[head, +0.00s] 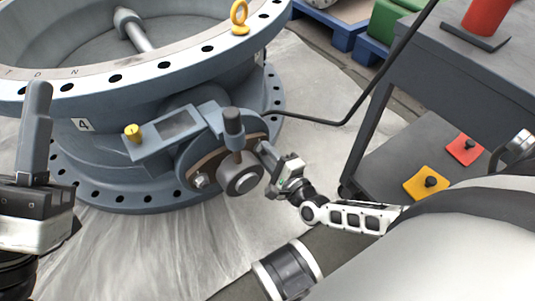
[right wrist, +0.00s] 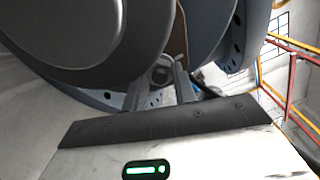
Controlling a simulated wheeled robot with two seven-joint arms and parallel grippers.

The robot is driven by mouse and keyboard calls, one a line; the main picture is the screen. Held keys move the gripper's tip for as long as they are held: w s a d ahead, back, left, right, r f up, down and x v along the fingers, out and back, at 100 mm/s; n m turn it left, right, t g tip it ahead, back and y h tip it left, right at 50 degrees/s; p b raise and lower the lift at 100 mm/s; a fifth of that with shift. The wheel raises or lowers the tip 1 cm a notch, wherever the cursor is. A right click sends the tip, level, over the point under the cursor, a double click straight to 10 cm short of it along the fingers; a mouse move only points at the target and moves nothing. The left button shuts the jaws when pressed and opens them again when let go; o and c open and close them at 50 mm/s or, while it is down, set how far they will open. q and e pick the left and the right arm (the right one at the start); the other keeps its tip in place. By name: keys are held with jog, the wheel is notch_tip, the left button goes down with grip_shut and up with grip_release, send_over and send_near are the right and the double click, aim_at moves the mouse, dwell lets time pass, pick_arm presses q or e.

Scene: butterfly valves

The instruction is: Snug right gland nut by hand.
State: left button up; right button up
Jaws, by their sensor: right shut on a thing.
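The big blue-grey butterfly valve (head: 110,155), tagged 4, lies flange-up on a pale sheet. On its side is a gland flange around the shaft boss (head: 240,178), with a left gland nut (head: 200,181) in plain sight. My right gripper (head: 264,150) reaches in at the right side of the gland flange. In the right wrist view its two fingers are shut on the right gland nut (right wrist: 160,74), which shows between their tips; in the head view the fingers hide it. My left gripper (head: 38,105) stands at the left edge, away from the gland; its finger gap does not show.
A yellow lifting eye (head: 239,17) stands on the upper flange and a yellow knob (head: 132,133) on the side bracket. A grey cart (head: 440,60) with red and yellow plates stands right. A black cable (head: 330,122) crosses the floor behind my right gripper.

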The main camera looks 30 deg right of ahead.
jog(key=shift+m, duration=0.6)
jog(key=o, duration=1)
jog(key=shift+s, duration=0.1)
